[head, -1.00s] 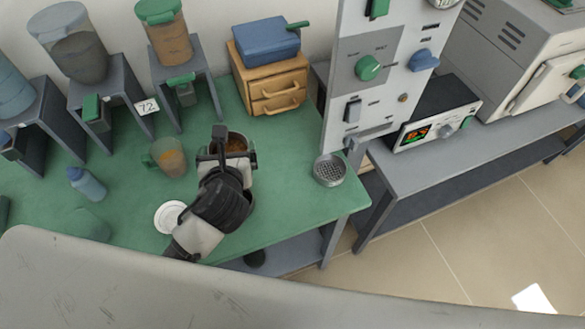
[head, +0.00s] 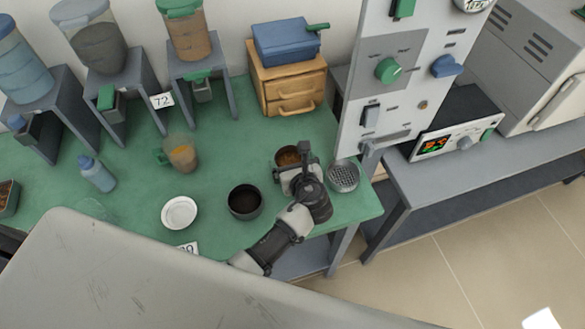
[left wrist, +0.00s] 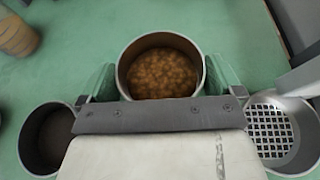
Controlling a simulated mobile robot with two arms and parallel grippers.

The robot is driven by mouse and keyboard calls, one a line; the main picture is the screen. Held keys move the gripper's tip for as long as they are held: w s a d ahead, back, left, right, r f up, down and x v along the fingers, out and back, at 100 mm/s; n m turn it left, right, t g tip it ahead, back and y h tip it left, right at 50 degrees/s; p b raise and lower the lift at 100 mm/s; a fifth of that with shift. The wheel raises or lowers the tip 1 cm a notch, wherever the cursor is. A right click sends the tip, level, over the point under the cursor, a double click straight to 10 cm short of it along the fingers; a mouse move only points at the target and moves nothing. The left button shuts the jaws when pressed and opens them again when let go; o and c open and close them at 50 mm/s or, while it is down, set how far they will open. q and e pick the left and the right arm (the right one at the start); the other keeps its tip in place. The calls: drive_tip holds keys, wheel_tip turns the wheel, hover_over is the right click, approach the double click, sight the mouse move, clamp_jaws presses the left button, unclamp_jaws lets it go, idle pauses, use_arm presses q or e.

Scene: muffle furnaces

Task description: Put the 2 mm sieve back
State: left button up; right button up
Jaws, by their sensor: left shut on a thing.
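My left gripper (head: 292,166) is shut on a round metal vessel (head: 288,155) holding brown granules. In the left wrist view the fingers clasp this vessel (left wrist: 161,97) from both sides; its floor is hidden by the granules. A round sieve with a coarse mesh (head: 343,176) stands at the bench's right end, just right of the gripper; it also shows in the left wrist view (left wrist: 270,135). A dark, empty-looking round pan (head: 245,201) stands left of the gripper. No size marking is readable, so I cannot tell which is the 2 mm sieve. My right gripper is out of view.
The green bench (head: 225,150) also holds a white dish (head: 180,213), a jug (head: 181,154), a blue bottle (head: 97,174) and a wooden drawer box (head: 288,85). Hoppers on grey stands line the back. A grey control panel (head: 400,70) rises behind the mesh sieve.

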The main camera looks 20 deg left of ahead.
use_arm(q)
drive_tip(key=shift+f, duration=1.3)
drive_tip(key=o, duration=0.8)
drive_tip(key=shift+f, duration=0.15)
drive_tip(key=shift+s+d+r, duration=0.1)
drive_tip(key=shift+r, duration=0.1)
drive_tip(key=v, duration=1.2)
drive_tip(key=shift+f, duration=0.1)
